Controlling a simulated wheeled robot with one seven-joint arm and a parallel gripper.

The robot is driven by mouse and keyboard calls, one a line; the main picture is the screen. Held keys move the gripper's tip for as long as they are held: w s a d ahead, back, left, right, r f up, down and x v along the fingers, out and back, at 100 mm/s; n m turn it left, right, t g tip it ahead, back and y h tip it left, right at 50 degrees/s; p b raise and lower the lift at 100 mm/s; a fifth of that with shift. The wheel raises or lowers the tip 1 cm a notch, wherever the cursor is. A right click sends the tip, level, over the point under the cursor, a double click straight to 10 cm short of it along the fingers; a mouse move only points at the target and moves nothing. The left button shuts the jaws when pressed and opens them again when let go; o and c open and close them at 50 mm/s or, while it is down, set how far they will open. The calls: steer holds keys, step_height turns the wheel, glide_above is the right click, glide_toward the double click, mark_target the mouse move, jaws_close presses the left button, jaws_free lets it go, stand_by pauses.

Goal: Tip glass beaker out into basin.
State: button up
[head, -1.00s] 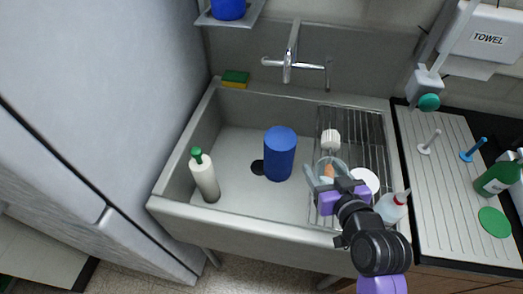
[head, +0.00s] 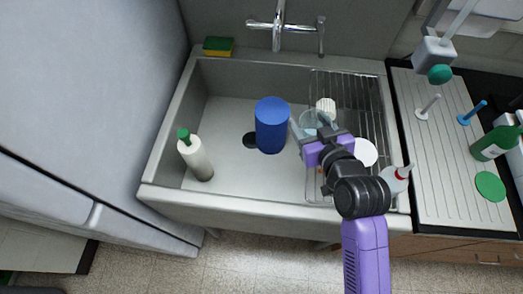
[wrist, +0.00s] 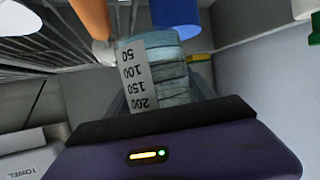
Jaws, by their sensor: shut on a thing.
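My gripper (head: 318,138) is shut on the clear glass beaker (head: 308,122) above the basin, near the left edge of the wire rack. The basin (head: 225,120) is a grey sink with a dark drain. A blue cylinder (head: 271,128) stands in it just left of the beaker, and a white bottle with a green cap (head: 196,158) stands farther left.
A faucet (head: 279,28) is at the back. The left basin floor has free room.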

steer(key=shift+s+a+f+n+h, duration=0.15)
steer(key=shift+a+f+n+h, duration=0.25)
steer(key=shift+a+f+n, duration=0.15)
steer(key=a+n+h+b, duration=0.1)
steer(key=n+b, duration=0.1)
steer(key=a+f+n+t+h+b, duration=0.1)
steer(key=n+h+b, duration=0.1)
steer(key=n+b, duration=0.1)
steer(key=a+f+n+t+h+b, duration=0.1)
steer(key=n+h+b, duration=0.1)
steer(key=b, duration=0.1)
steer(key=shift+s+a+f+n, duration=0.2)
steer(key=shift+s+f+n, duration=0.05)
steer(key=shift+s+n, duration=0.15)
steer(key=shift+f+n+t+b, duration=0.1)
steer(key=shift+n+t+b, duration=0.2)
steer(key=shift+b, duration=0.3)
steer(key=shift+s+a+r, duration=0.1)
steer(key=shift+a+r, duration=0.1)
steer(key=shift+a, duration=0.1)
steer(key=shift+s+a+r+n+h, duration=0.1)
steer(key=shift+a+r+n+h, duration=0.15)
steer(key=shift+a+n+h, duration=0.25)
stand_by(0.3)
steer(key=shift+a+r+n+t, duration=0.15)
steer(key=shift+r+n+t, duration=0.2)
steer(key=shift+n+t, duration=0.25)
stand_by(0.5)
